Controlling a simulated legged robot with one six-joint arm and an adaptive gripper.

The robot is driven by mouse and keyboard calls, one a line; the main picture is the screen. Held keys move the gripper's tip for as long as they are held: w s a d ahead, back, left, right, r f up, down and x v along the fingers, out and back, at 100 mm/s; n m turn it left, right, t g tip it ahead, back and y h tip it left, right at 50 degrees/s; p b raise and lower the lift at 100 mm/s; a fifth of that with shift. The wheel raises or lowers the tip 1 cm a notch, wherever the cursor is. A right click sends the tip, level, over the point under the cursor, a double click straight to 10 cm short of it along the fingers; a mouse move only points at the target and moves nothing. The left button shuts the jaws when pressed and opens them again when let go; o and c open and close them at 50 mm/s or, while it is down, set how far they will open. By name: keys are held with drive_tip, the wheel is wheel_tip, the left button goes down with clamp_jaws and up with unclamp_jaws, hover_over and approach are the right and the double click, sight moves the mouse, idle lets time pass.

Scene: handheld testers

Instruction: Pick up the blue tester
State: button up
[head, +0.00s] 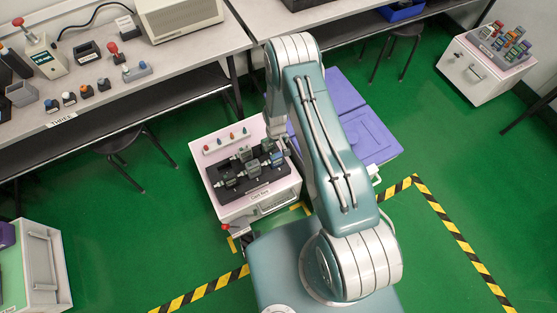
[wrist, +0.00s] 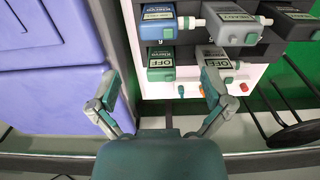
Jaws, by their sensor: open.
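In the head view, a blue tester (head: 277,159) shows at the right end of the rack, close to my gripper. My gripper (wrist: 160,98) is open and empty, its fingers spread wide.
The black rack (head: 213,179) sits on a white cabinet (head: 233,211) with more grey testers in it. Small coloured knobs (head: 232,136) line the cabinet's back edge. A purple case (head: 365,135) stands close on the right. A black stool (wrist: 297,133) shows at the wrist view's right.

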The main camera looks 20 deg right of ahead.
hover_over(276, 155)
drive_tip(key=f, duration=0.2)
drive_tip(key=s+f, duration=0.1)
drive_tip(key=f, duration=0.1)
drive_tip(key=shift+a, duration=0.4)
drive_tip(key=shift+w+d+f, duration=0.1)
drive_tip(key=shift+d+f, duration=0.1)
drive_tip(key=shift+f, duration=0.3)
drive_tip(key=shift+w+d+f, duration=0.1)
drive_tip(key=shift+d+f, duration=0.05)
drive_tip(key=shift+f, duration=0.3)
drive_tip(key=f, duration=0.3)
drive_tip(key=shift+w+d+f, duration=0.15)
drive_tip(key=shift+w+f, duration=0.05)
drive_tip(key=shift+f, duration=0.05)
drive_tip(key=shift+a+f, duration=0.2)
drive_tip(key=shift+f, duration=0.3)
drive_tip(key=shift+d, duration=0.1)
drive_tip(key=c, duration=1.2)
